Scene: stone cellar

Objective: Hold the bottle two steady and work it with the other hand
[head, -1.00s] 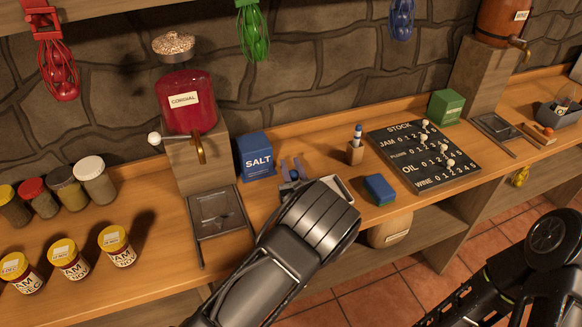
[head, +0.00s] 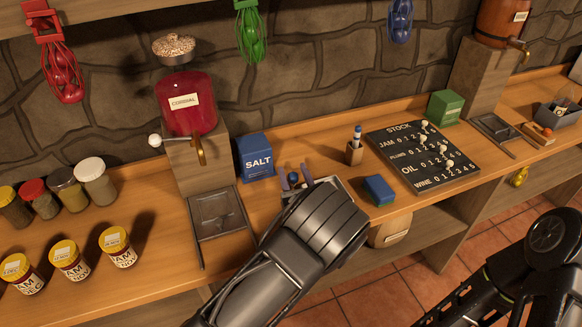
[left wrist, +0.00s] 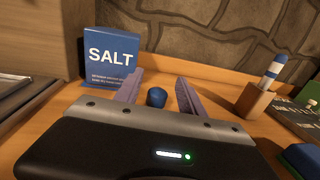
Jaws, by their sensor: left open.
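My left gripper (head: 295,178) is open over the counter, just right of the blue salt box (head: 255,157). In the left wrist view its two purple-grey fingers (left wrist: 159,86) stand apart. A small blue rounded top (left wrist: 157,97) shows between them, with a gap on each side. It also shows as a blue spot (head: 293,178) in the head view. My gripper body hides what is below it, so I cannot tell if it is bottle two. My right arm (head: 510,265) is at the lower right; its gripper is out of view.
A pen holder (head: 355,153), a blue block (head: 379,190) and a stock board (head: 425,157) lie to the right. A cordial dispenser (head: 187,103) with a drip tray (head: 216,214) stands left. Several jars (head: 118,246) line the left counter. A stone wall (head: 315,85) closes the back.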

